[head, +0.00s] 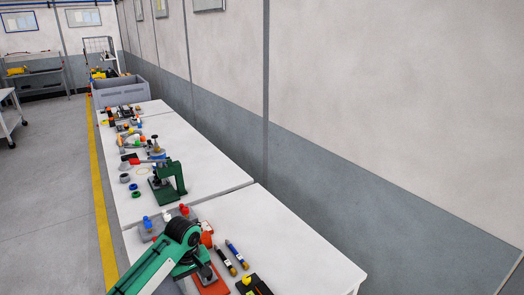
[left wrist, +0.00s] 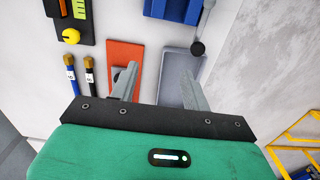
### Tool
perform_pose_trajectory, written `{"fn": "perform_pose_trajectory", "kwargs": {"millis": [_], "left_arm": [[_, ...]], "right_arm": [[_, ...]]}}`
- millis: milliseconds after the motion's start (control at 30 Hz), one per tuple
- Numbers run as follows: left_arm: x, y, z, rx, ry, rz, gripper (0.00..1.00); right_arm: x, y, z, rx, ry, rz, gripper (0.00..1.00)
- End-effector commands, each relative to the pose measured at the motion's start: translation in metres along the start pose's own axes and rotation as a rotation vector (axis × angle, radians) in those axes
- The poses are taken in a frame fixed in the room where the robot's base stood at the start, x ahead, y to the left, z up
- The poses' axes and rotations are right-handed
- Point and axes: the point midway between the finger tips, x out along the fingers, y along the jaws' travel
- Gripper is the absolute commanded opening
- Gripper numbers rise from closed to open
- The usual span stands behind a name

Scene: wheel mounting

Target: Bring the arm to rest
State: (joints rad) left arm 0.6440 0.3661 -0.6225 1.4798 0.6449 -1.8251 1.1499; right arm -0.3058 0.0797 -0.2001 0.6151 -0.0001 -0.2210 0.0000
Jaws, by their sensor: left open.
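My left arm (head: 158,262) is green and reaches in from the bottom of the head view, bent over the near part of the white table (head: 290,240). My left gripper (left wrist: 161,75) is open and its two grey fingers stand wide apart with nothing between them. In the left wrist view, one finger is over an orange plate (left wrist: 122,52) and the other over a grey plate (left wrist: 178,65). The orange plate also shows in the head view (head: 214,287). The arm hides part of the table there. My right gripper is in neither view.
A green press-like stand (head: 170,183) and several small parts stand farther along. A grey crate (head: 122,90) is beyond. The table's right side is bare, beside the wall.

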Motion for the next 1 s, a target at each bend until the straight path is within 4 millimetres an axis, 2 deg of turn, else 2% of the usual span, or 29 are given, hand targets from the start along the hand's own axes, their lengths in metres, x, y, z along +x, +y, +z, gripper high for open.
{"fn": "perform_pose_trajectory", "kwargs": {"millis": [67, 367, 567, 767, 1000], "left_arm": [[0.005, 0.000, 0.007, 0.018, -0.002, 0.006, 0.48], [0.024, -0.004, 0.039, 0.122, 0.000, 0.045, 0.48], [0.040, -0.010, 0.070, 0.214, 0.007, 0.083, 0.48], [0.057, -0.026, 0.117, 0.344, 0.027, 0.142, 0.48], [0.066, -0.065, 0.178, 0.502, 0.092, 0.206, 0.48]], "right_arm": [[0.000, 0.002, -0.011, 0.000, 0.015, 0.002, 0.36], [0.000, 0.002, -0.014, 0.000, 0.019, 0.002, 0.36], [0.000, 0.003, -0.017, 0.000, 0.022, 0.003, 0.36], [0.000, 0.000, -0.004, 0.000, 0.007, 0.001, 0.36], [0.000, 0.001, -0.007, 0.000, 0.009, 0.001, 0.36]]}}
